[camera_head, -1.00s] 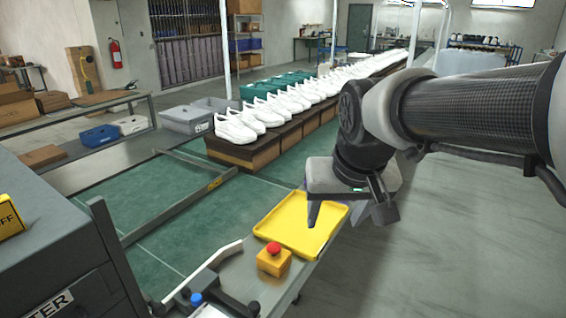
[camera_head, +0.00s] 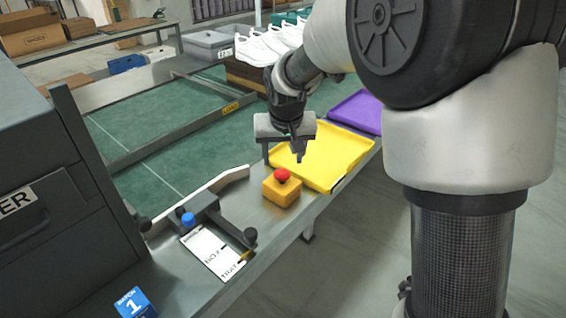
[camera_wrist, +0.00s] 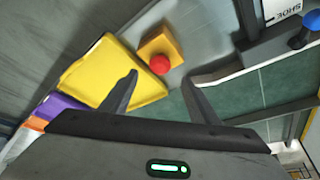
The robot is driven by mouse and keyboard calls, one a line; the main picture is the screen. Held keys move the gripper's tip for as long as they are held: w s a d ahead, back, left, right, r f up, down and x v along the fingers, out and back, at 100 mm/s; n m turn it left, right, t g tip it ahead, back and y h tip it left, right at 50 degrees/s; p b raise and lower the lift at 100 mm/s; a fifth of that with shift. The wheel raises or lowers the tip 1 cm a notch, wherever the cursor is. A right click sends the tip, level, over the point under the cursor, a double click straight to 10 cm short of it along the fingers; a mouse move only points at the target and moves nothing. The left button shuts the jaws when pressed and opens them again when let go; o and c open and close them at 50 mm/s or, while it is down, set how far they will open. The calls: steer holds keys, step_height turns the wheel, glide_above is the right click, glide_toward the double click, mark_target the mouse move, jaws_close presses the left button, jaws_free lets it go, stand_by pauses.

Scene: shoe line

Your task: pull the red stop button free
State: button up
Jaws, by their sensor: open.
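The red stop button (camera_head: 282,175) is a round red knob on top of a yellow-orange box (camera_head: 281,191), which sits on the grey metal ledge beside the yellow tray. In the wrist view the red button (camera_wrist: 160,65) and its box (camera_wrist: 158,42) lie beyond the fingertips, roughly between them. My gripper (camera_head: 284,160) is above and behind the box in the head view, over the near-left part of the tray. In the wrist view my gripper (camera_wrist: 160,80) has its two fingers spread wide with nothing between them. It does not touch the button.
A yellow tray (camera_head: 345,152) lies right behind the box, with a purple tray (camera_head: 362,112) beyond. A black device with a blue button (camera_head: 188,219) and a white label card (camera_head: 214,252) are to the left. White shoes (camera_head: 262,47) stand at the back.

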mark_target(282, 172)
steer(key=b+x, duration=0.1)
steer(key=x, duration=0.6)
steer(key=shift+w+f, duration=0.1)
steer(key=shift+f, duration=0.15)
jaws_close()
steer(key=shift+r+p, duration=0.55)
steer(key=shift+r, duration=0.35)
steer(key=shift+f, duration=0.1)
jaws_free()
steer(key=a+p+v, duration=0.1)
steer(key=p+v, duration=0.2)
steer(key=v, duration=1.4)
steer(key=shift+d+r, duration=0.3)
steer(key=shift+d, duration=0.2)
